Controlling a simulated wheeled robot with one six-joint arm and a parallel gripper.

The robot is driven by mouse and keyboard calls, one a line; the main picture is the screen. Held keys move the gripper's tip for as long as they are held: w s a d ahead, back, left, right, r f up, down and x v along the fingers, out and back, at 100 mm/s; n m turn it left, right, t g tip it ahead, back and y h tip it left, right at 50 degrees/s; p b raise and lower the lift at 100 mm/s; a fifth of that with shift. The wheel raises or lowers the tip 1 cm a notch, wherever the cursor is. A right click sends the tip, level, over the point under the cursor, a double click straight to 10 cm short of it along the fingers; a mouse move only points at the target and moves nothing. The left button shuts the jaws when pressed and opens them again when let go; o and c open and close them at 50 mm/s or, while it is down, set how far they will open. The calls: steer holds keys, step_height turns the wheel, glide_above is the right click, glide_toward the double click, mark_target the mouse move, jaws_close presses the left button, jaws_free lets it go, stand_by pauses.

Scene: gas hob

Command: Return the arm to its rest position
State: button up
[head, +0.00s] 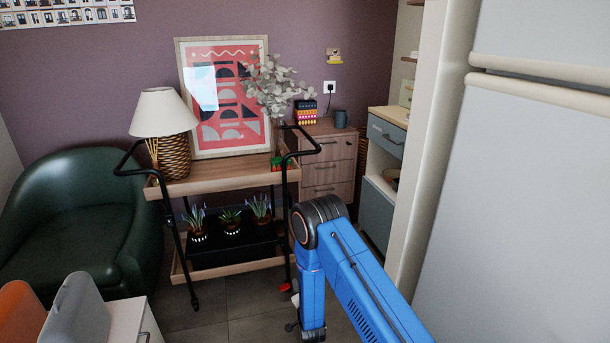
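My blue arm (352,287) reaches in from the lower right of the head view. It bends at a dark elbow joint (318,217), and a blue link (311,290) hangs down from there to the bottom edge. My gripper is not in view; the arm runs out of the frame below the hanging link. I cannot tell whether the gripper holds anything. No gas hob shows in this view.
A wooden trolley (218,179) with a lamp (163,113) and a framed picture (226,95) stands behind the arm. A green armchair (75,225) is left, a drawer cabinet (330,160) behind. A large pale door (540,190) fills the right. Floor (245,300) shows in front of the trolley.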

steer(key=w+d+r+n+g, duration=0.1)
steer(key=d+r, duration=0.2)
steer(key=r, duration=0.7)
steer(key=w+d+r+n+g, duration=0.1)
steer(key=w+d+r, duration=0.15)
steer(key=r, duration=0.75)
steer(key=s+d+r+n+g, duration=0.1)
steer(key=s+d+r, duration=0.45)
steer(key=r, duration=0.25)
steer(key=s+d+r+n+g+h, duration=0.1)
steer(key=s+d+r+n+g, duration=0.1)
steer(key=s+d+r, duration=0.35)
steer(key=s+d+r+n+g, duration=0.1)
steer(key=s+d+r, duration=0.2)
steer(key=s+r, duration=0.6)
steer(key=s+d+r+n+g, duration=0.1)
steer(key=s+d+r, duration=0.2)
steer(key=s, duration=0.9)
steer(key=s+d+r+n+g+h, duration=0.1)
steer(key=s+d, duration=0.4)
steer(key=s, duration=0.7)
steer(key=s+d+r+n+g+h, duration=0.1)
steer(key=s+d+r, duration=0.3)
steer(key=s, duration=0.8)
steer(key=shift+d+r+n+g, duration=0.3)
steer(key=shift+n+g, duration=0.3)
steer(key=shift+n, duration=0.3)
steer(key=shift+w, duration=0.1)
